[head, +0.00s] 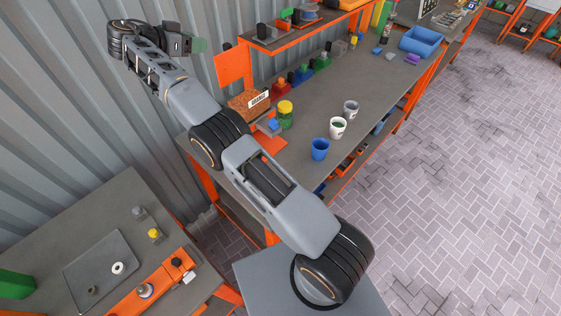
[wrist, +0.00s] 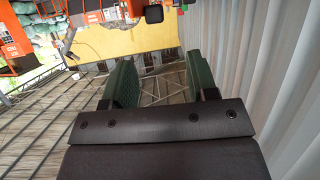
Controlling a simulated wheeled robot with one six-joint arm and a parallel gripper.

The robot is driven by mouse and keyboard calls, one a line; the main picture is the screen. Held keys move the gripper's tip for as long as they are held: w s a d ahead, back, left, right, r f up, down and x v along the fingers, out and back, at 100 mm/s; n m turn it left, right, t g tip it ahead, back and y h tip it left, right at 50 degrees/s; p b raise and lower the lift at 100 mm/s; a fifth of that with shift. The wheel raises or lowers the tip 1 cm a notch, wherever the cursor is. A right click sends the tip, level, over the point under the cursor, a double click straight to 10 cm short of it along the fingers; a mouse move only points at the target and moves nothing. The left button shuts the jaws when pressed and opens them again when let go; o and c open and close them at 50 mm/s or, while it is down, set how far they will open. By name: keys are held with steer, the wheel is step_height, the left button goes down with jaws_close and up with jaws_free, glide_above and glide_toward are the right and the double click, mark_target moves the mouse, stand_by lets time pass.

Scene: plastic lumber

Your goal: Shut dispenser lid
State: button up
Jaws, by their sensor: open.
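The dispenser (head: 243,105) stands at the near left end of the long workbench. It has a white label and orange-brown contents show at its top. An orange panel (head: 229,66), which looks like its lid, stands upright at the back, raised open. My gripper (head: 200,45) is up to the left of the panel near the corrugated wall, apart from it. In the wrist view, its two green fingers (wrist: 152,85) are spread with nothing between them. The dispenser is not clearly identifiable in the wrist view.
A yellow-lidded jar (head: 285,113) and a blue item (head: 273,125) stand beside the dispenser. A blue cup (head: 320,149) and two pale cups stand to the right. An orange shelf (head: 290,38) rises behind. The corrugated wall (head: 60,100) is close to my arm.

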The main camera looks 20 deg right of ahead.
steer(key=p+v, duration=0.2)
steer(key=v, duration=0.2)
steer(key=s+d+f+n+g+y+b, duration=0.1)
steer(key=s+d+f+n+y+b, duration=0.35)
steer(key=s+d, duration=0.2)
steer(key=s+d+f+n+y+b, duration=0.35)
steer(key=s+d+n+b, duration=0.2)
steer(key=s, duration=0.25)
steer(key=s+f+n+y+b, duration=0.3)
steer(key=s+f+b, duration=0.3)
steer(key=s+f, duration=1.3)
steer(key=shift+s+d+f+y, duration=0.15)
steer(key=shift+s+d+y, duration=0.5)
steer(key=shift+s, duration=0.9)
steer(key=shift+a, duration=0.2)
steer(key=shift+c, duration=0.4)
